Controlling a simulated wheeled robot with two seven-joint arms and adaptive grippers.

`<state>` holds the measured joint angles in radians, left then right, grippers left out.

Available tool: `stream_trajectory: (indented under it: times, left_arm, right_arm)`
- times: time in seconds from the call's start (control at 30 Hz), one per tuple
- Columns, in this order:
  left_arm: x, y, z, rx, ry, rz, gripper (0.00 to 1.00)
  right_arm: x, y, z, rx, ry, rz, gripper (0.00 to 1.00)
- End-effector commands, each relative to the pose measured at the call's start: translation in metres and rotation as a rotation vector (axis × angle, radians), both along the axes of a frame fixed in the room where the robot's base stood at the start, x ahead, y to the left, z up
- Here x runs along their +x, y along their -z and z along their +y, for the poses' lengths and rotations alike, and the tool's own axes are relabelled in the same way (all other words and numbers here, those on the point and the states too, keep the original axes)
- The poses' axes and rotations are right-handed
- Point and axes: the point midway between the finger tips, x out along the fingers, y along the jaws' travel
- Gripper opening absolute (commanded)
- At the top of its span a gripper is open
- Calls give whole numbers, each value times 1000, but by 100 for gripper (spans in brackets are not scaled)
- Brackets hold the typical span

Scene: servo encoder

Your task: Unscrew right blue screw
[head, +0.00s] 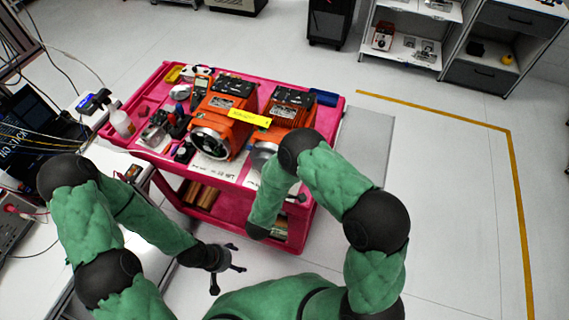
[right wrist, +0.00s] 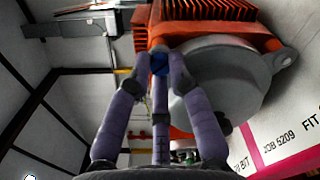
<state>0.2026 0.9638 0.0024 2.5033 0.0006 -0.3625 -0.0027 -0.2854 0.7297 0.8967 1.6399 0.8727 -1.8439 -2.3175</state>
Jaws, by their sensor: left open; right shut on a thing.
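The blue screw (right wrist: 159,63) shows in the right wrist view, at the edge of an orange servo motor (right wrist: 187,38) beside its round grey cover (right wrist: 222,82). My right gripper (right wrist: 158,72) is shut on the blue screw, its purple-looking fingers closed around it. In the head view this motor (head: 285,118) is the right one of two orange motors on the red cart; the screw and right gripper are hidden behind my right arm. My left gripper (head: 226,266) is open and empty, low in front of the cart, away from the motors.
The red cart (head: 335,118) also carries the left orange motor (head: 222,122), a yellow strip (head: 250,118), a blue tray (head: 323,97) and small parts. The floor right of the cart is clear.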

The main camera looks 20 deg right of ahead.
Motion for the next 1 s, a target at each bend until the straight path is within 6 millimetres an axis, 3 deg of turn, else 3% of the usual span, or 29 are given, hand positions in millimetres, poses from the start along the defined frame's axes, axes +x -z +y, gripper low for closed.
stream_trajectory:
  times: [0.4, 1.0]
  left_arm:
    - [0, -7, 0, 0, 0, 0, 75]
    - [0, -8, 0, 0, 0, 0, 75]
  right_arm:
    - [2, -3, -1, -183, 6, 116, 0]
    - [3, -3, -1, -219, 6, 139, 0]
